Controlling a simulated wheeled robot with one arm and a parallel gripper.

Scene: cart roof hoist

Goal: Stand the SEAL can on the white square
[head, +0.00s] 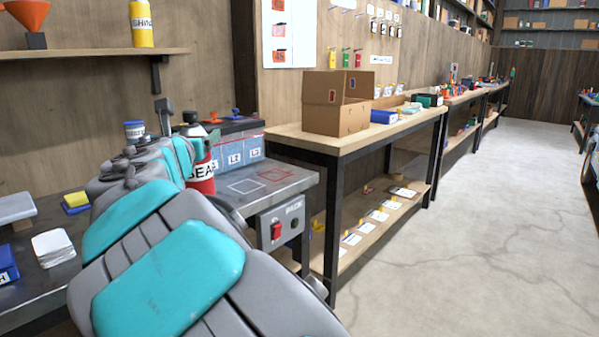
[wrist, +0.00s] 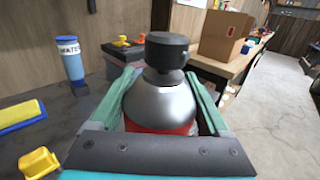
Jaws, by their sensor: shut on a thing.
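The SEAL can (head: 203,168) is red with a white label, a silver shoulder and a black cap, and looks upright. My gripper (wrist: 163,82) is shut around it, one finger on each side below the cap. The can's silver top (wrist: 160,103) fills the middle of the wrist view. The white square (head: 243,186) is an outline on the grey bench top, just right of the can in the head view; it looks empty. My arm covers part of the can, and I cannot tell whether its base touches the bench.
A WATER bottle (wrist: 70,60), a yellow-and-blue block (wrist: 20,116) and a yellow piece (wrist: 40,162) are at left.

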